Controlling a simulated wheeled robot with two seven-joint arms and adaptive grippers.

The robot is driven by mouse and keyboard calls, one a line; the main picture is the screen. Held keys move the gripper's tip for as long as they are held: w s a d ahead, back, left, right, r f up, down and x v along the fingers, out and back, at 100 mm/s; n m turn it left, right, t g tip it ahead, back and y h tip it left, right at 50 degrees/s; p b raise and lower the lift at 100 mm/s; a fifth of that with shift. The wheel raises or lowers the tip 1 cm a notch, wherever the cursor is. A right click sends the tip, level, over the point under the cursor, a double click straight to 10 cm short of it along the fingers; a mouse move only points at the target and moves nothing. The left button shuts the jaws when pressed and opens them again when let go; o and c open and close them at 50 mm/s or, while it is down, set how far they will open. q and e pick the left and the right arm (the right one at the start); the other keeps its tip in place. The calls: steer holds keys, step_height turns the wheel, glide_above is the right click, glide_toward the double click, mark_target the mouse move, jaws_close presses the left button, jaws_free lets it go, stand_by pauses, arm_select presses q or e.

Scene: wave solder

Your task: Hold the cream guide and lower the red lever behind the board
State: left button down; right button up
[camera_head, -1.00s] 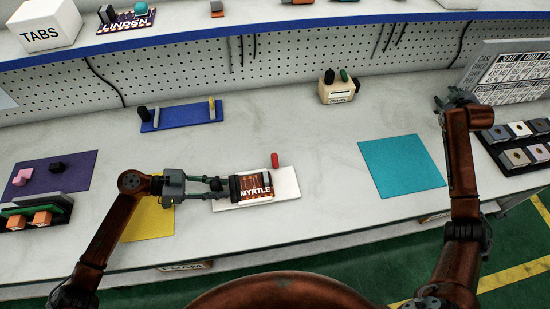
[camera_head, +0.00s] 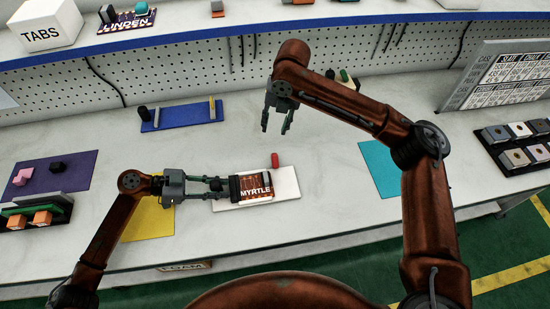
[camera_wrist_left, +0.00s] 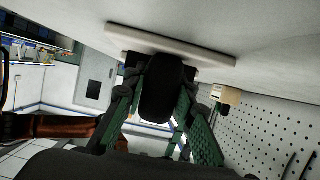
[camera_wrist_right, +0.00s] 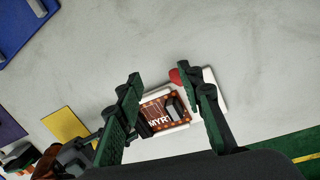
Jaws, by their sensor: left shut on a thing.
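The pale cream guide (camera_head: 287,182) lies flat on the bench, with the brown MYRTLE board (camera_head: 256,187) on it. The red lever (camera_head: 275,160) stands upright behind the board; it also shows in the right wrist view (camera_wrist_right: 176,77). My left gripper (camera_head: 224,187) is shut on a black block at the guide's left end. In the left wrist view, a dark rounded piece sits between the left fingers (camera_wrist_left: 160,90). My right gripper (camera_head: 275,130) is open and empty, pointing down above the bench behind the lever. In the right wrist view its fingers (camera_wrist_right: 163,85) frame the board and lever.
A blue plate (camera_head: 180,116) with small posts lies behind left. A purple mat (camera_head: 75,170), a yellow mat (camera_head: 155,220) and a partly covered teal mat (camera_head: 378,168) lie on the bench. A cream box (camera_head: 345,86) behind is partly hidden by my right arm.

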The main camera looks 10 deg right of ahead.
mark_target(275, 156)
steer(key=s+n, duration=0.1)
steer(key=s+n+h, duration=0.1)
steer(key=s, duration=0.1)
steer(key=s+f+g, duration=0.1)
steer(key=shift+s+a+n+h, duration=0.2)
steer(key=shift+a+n+h, duration=0.1)
steer(key=shift+a+n, duration=0.1)
step_height(275, 156, down, 11)
steer(key=shift+f, duration=0.1)
jaws_close()
